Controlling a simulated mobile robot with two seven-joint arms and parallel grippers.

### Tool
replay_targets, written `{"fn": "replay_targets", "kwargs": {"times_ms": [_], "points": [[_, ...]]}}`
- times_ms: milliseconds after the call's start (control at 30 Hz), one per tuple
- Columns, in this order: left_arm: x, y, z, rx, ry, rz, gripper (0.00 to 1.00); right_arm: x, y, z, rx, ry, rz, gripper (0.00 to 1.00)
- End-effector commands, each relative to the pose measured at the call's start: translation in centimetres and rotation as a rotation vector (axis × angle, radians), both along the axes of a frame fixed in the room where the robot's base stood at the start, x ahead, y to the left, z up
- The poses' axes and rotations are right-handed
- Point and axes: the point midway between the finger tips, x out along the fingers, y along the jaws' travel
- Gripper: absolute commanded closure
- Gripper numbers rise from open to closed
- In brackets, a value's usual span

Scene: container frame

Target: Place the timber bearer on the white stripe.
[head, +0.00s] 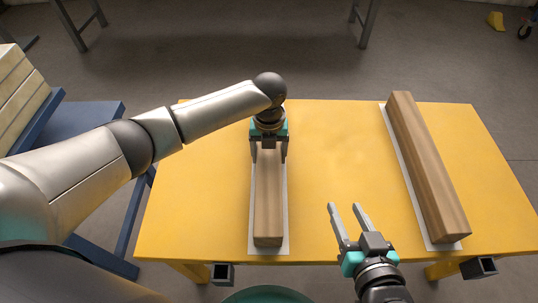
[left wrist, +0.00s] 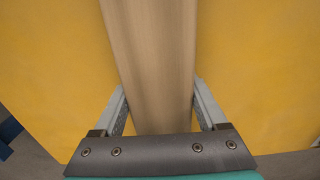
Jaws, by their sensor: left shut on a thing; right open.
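A timber bearer (head: 268,205) lies lengthwise over the left white stripe (head: 268,250) on the yellow table, and the stripe shows along its sides and near end. I cannot tell if it touches the stripe. My left gripper (head: 269,158) is shut on the bearer near its far end, from above. In the left wrist view the bearer (left wrist: 152,65) runs between the two fingers (left wrist: 158,100). My right gripper (head: 345,206) is open and empty, to the right of the bearer's near end and apart from it.
A second timber bearer (head: 425,165) lies on another white stripe (head: 395,150) at the table's right. A blue stand (head: 85,120) with pale blocks (head: 18,90) is at the left.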

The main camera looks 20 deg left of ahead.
Motion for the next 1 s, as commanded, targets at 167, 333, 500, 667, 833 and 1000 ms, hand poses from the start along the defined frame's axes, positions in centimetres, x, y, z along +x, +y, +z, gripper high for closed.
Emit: {"fn": "replay_targets", "kwargs": {"times_ms": [167,333,500,667,833,1000], "points": [[0.17,-0.10,0.21,-0.003,-0.005,-0.001,1.00,-0.01,0.04,0.05,0.002,-0.002,0.000,0.50],[0.16,-0.10,0.08,-0.003,-0.004,0.000,1.00,0.00,0.06,0.04,0.003,-0.004,0.001,0.50],[0.00,-0.03,-0.28,-0.001,0.000,0.000,0.15,0.06,0.15,0.16,0.008,-0.014,0.001,0.50],[0.00,-0.03,-0.27,-0.001,0.000,0.000,0.00,0.06,0.16,0.13,0.008,-0.013,0.001,0.50],[0.00,-0.03,-0.27,-0.001,0.000,0.000,0.00,0.00,0.15,0.07,0.007,-0.011,0.001,0.50],[0.01,-0.03,0.18,-0.001,0.000,-0.001,0.00,-0.04,-0.09,0.03,-0.003,0.007,-0.001,0.50]]}}
